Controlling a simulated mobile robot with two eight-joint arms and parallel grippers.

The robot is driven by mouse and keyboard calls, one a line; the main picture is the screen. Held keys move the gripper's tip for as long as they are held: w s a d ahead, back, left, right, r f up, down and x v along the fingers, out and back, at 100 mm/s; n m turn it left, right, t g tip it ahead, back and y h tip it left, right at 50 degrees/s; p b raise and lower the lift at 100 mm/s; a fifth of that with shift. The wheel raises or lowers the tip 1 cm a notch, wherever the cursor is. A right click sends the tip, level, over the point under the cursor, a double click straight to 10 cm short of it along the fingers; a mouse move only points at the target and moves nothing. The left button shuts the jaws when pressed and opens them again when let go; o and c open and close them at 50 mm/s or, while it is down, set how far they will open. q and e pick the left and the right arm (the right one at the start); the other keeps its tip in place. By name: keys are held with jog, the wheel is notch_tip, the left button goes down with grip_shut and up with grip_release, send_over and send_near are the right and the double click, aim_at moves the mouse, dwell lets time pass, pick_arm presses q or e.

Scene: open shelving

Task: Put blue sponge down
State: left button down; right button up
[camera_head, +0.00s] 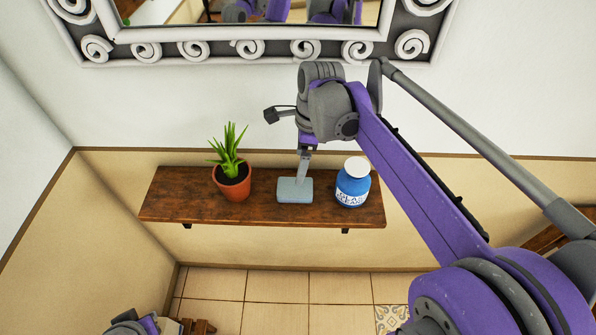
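The blue sponge (295,191) is a pale grey-blue block at the middle of the dark wooden shelf (175,207). It is at the shelf surface; I cannot tell whether it rests there or is just above. My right gripper (302,176) reaches down from above, its narrow fingers shut on the back part of the sponge. Part of my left arm's end shows at the bottom left edge, cut off by the frame; its fingers cannot be made out.
A potted green plant (232,179) stands left of the sponge, and a blue jar with a white lid (353,183) stands close on its right. Bare shelf lies at the far left end. A framed mirror (250,45) hangs above. A small brown object (197,326) shows at the bottom edge.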

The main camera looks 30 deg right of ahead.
jog(key=s+a+f+n+t, duration=0.1)
jog(key=s+a+f+n, duration=0.1)
jog(key=n, duration=0.6)
jog(key=s+a+f+n+t+h, duration=0.1)
jog(key=s+a+f+n+t, duration=0.1)
jog(key=s+n, duration=0.5)
jog(key=s+a+f+n+t, duration=0.1)
jog(key=s+a+f+n, duration=0.3)
jog(key=n, duration=0.5)
jog(key=shift+s+f+t, duration=0.2)
jog(key=shift+f+t, duration=0.2)
jog(key=shift+f, duration=0.55)
